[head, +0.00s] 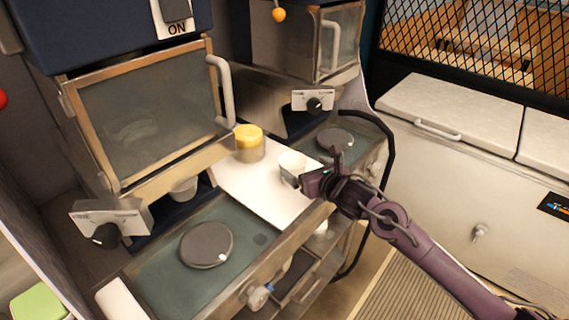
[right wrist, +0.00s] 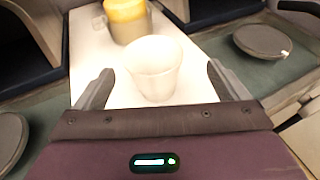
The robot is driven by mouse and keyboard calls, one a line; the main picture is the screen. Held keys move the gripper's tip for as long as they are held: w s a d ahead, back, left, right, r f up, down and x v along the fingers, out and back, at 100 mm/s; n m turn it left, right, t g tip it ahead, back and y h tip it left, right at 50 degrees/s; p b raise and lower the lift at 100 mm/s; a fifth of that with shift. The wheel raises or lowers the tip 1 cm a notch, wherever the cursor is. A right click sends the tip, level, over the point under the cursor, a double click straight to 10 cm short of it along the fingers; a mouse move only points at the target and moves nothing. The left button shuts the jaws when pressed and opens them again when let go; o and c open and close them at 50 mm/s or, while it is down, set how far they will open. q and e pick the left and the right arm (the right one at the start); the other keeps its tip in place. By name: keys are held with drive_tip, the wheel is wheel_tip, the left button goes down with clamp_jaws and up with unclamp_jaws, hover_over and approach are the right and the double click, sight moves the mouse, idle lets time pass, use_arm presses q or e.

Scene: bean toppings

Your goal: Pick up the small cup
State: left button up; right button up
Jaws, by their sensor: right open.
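The small cup (head: 291,166) is white and stands upright on the white counter strip (head: 265,205) between the two cooking units. In the right wrist view the cup (right wrist: 154,68) sits between the two finger tips, with a gap on each side. My right gripper (head: 308,180) is open and close to the cup, on its near right side in the head view. The gripper also shows in the right wrist view (right wrist: 156,86), empty. My left gripper is not in view.
A jar with a yellow lid (head: 249,143) stands behind the cup. A round dark plate (head: 207,244) lies on the left unit, and another (head: 335,138) on the right unit. Glass-doored boxes (head: 150,110) rise behind. A white chest (head: 450,105) stands at right.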

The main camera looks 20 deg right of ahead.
sight(287, 159)
drive_tip(key=shift+w+a+p, duration=0.3)
drive_tip(key=shift+w+p, duration=0.35)
drive_tip(key=shift+w, duration=0.05)
drive_tip(key=shift+w+a+f+p, duration=0.25)
drive_tip(key=shift+w+p, duration=0.2)
drive_tip(key=shift+w, duration=0.15)
drive_tip(key=shift+w+a+f+p, duration=0.25)
drive_tip(key=shift+w+p, duration=0.15)
drive_tip(key=shift+w, duration=0.15)
drive_tip(key=shift+x, duration=1.15)
drive_tip(key=shift+d+f, duration=0.1)
drive_tip(key=shift+f, duration=0.1)
drive_tip(key=shift+c, duration=2.3)
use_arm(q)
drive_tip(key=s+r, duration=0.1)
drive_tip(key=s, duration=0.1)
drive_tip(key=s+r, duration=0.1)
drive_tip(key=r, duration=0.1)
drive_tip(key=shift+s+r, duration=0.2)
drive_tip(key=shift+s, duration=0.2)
use_arm(e)
drive_tip(key=c, duration=0.6)
